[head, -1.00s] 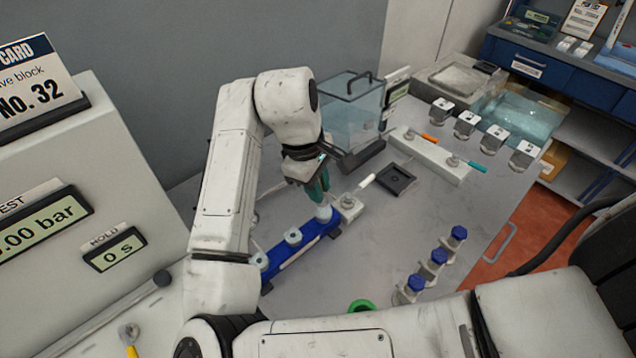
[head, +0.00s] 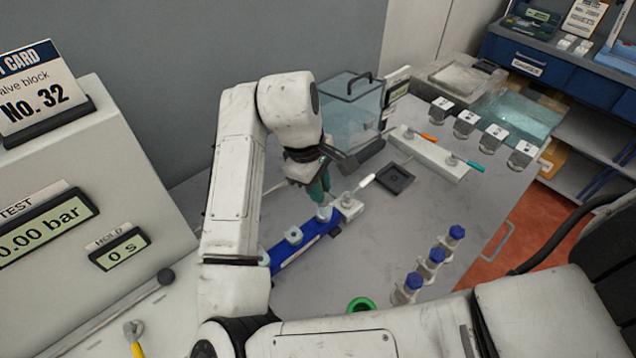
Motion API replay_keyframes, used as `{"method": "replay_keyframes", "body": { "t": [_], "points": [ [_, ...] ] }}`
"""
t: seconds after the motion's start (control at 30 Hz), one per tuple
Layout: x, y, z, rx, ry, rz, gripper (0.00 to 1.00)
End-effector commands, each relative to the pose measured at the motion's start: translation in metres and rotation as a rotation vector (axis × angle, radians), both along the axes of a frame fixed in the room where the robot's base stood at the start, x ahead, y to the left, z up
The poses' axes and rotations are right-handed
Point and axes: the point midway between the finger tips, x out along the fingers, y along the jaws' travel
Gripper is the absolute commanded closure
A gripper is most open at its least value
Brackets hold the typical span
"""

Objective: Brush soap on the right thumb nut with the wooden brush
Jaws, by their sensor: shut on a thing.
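A long blue block (head: 309,242) lies on the grey table with pale thumb nuts along its top. The right thumb nut (head: 324,213) is at its far right end, and another nut (head: 293,235) sits nearer its middle. My gripper (head: 320,190), with teal fingers, points down just above the right nut. It is shut on what I take to be the wooden brush; a thin pale rod (head: 275,187) sticks out to its left, perhaps the handle. The bristles are hidden or too small to make out, so I cannot tell whether they touch the nut.
A small fitting (head: 350,206) with a white lever stands close to the block's right end. A clear tank (head: 350,105) is behind my gripper. Blue-capped bottles (head: 436,257) and a green ring (head: 361,304) are in front. A dark square tray (head: 396,179) lies to the right.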

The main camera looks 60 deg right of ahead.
Motion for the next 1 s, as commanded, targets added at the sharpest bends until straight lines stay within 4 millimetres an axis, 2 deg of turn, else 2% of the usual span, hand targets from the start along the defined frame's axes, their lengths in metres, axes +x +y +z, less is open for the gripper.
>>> {"method": "replay_keyframes", "body": {
  "t": [0.4,1.0],
  "points": [
    [0.011,-0.003,-0.001,0.000,-0.001,0.000,1.00],
    [-0.001,0.000,0.000,0.001,0.000,0.000,1.00]
  ]
}}
